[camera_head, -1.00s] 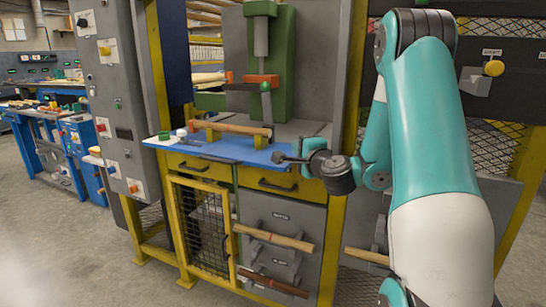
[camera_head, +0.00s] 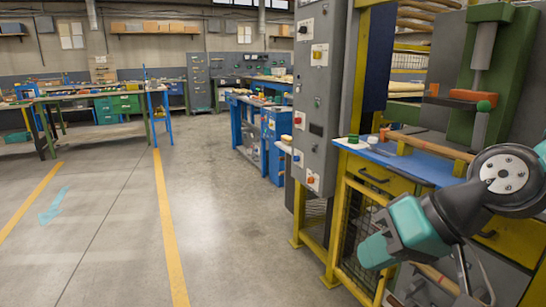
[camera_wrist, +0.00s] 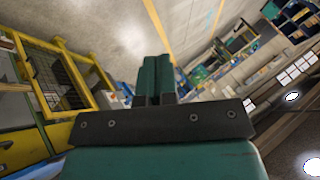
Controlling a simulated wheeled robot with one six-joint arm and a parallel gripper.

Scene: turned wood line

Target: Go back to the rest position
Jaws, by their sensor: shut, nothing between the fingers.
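My gripper (camera_head: 373,252) is at the lower right of the head view, in front of the yellow-framed station and pointing left. It also shows in the wrist view (camera_wrist: 154,68), where its two teal fingers lie side by side with nothing between them. It is shut and empty, and it touches nothing that I can see. The wooden handle (camera_head: 430,145) lies on the blue worktop (camera_head: 385,152) of the station, beyond the gripper. My arm hides part of the worktop and the station's lower front.
A green press (camera_head: 515,70) stands over the worktop. A grey control cabinet (camera_head: 318,90) stands at the station's left. Blue benches (camera_head: 245,125) and a green-drawer workbench (camera_head: 120,105) are further back. The floor (camera_head: 200,210) on the left, with yellow lines, is clear.

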